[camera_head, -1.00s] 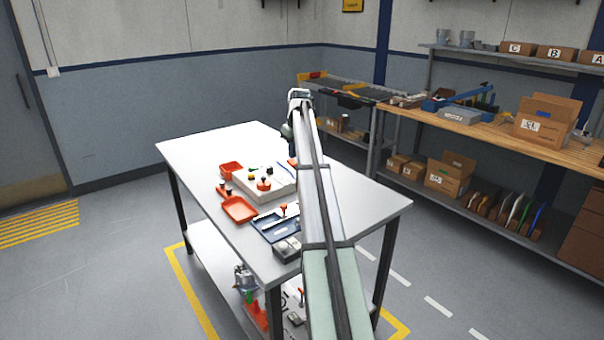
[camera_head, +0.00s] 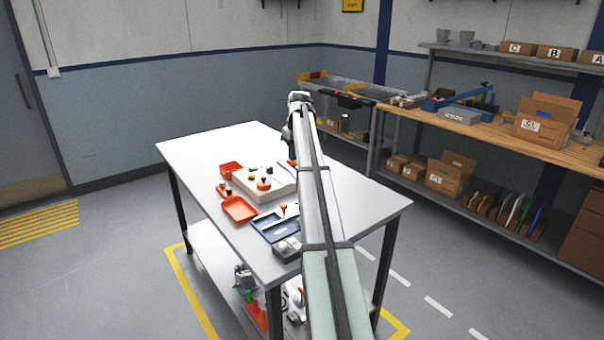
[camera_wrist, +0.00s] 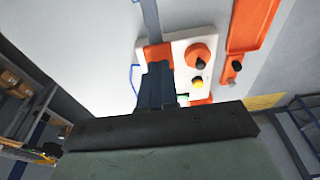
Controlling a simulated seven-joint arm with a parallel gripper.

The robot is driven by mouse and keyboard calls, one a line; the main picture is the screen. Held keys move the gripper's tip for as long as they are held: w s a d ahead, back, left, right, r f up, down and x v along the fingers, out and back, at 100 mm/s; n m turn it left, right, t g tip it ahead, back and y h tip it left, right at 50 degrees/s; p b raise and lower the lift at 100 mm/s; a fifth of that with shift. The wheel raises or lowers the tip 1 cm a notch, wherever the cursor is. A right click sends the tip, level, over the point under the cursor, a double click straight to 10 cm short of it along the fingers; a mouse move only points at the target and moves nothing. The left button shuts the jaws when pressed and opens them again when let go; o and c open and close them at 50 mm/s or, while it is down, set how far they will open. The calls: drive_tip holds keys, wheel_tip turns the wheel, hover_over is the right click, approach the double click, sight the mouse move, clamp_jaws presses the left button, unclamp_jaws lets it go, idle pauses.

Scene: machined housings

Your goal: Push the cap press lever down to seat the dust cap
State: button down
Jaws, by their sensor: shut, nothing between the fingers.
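A white fixture board (camera_head: 262,183) lies on the table, with an orange round knob (camera_head: 264,184) on it. In the wrist view the white board (camera_wrist: 180,47) carries an orange round part with a dark top (camera_wrist: 199,57) and a yellow-topped part (camera_wrist: 197,83). My gripper (camera_wrist: 158,68) is shut and empty, its dark fingers over the left side of the board. An orange piece (camera_wrist: 156,51) shows just beyond the fingertips; I cannot tell whether it is the press lever or whether they touch. The dust cap cannot be made out. My arm hides part of the board's right side in the head view.
Orange trays (camera_head: 239,209) stand beside the board on the table (camera_head: 200,150). A blue tray (camera_head: 272,228) and a grey box (camera_head: 287,249) lie near the front edge. The table's far left is clear. A workbench (camera_head: 520,140) with boxes stands at the right.

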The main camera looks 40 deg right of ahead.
sight(294, 163)
drive_tip(key=shift+s+f, duration=0.1)
drive_tip(key=shift+f, duration=2.65)
drive_tip(key=shift+r, duration=4.65)
